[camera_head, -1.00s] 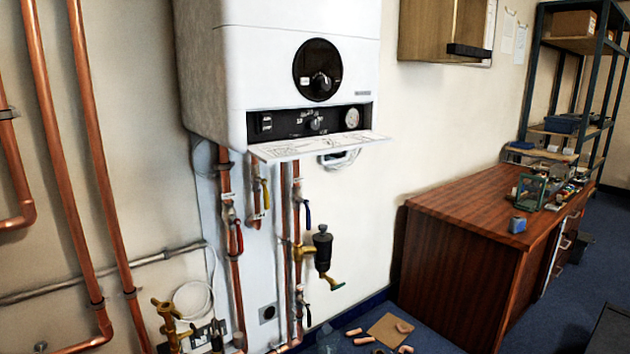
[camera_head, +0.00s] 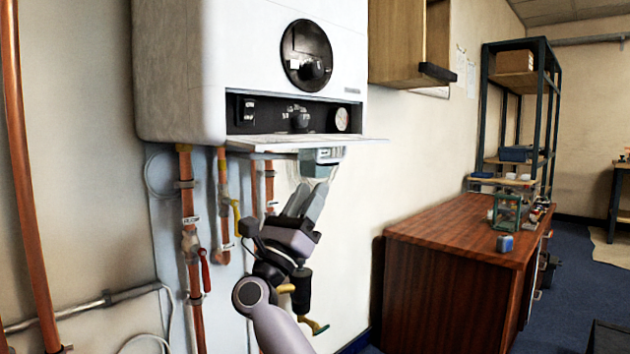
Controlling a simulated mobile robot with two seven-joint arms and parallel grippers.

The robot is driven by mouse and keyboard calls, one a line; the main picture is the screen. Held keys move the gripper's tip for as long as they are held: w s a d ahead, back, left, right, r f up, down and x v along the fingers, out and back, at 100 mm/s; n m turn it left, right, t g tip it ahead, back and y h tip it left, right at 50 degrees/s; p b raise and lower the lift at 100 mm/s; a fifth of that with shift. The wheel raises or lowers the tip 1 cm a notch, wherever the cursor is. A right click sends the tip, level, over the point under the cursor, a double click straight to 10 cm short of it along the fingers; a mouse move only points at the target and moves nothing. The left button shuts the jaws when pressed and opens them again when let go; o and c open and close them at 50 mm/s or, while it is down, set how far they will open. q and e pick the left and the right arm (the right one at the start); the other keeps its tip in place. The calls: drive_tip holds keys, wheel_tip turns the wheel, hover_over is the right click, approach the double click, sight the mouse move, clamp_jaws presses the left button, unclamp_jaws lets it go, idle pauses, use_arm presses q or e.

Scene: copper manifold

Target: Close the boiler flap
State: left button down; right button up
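The white boiler (camera_head: 265,60) hangs on the wall at the upper left. Its flap (camera_head: 310,141) is open, sticking out nearly level from the lower front edge, with the dark control panel (camera_head: 290,115) exposed above it. I see nothing held. My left gripper is out of view.
Copper pipes with valves (camera_head: 191,240) run below the boiler, left of my arm. A wooden wall cupboard (camera_head: 405,45) hangs to the right. A brown cabinet (camera_head: 455,270) stands at the lower right. The space in front of the flap looks clear.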

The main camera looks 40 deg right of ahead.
drive_tip(key=x, duration=0.7)
drive_tip(key=shift+s+d+r+p, duration=0.1)
drive_tip(key=shift+d+p, duration=0.1)
drive_tip(key=shift+p, duration=0.1)
clamp_jaws()
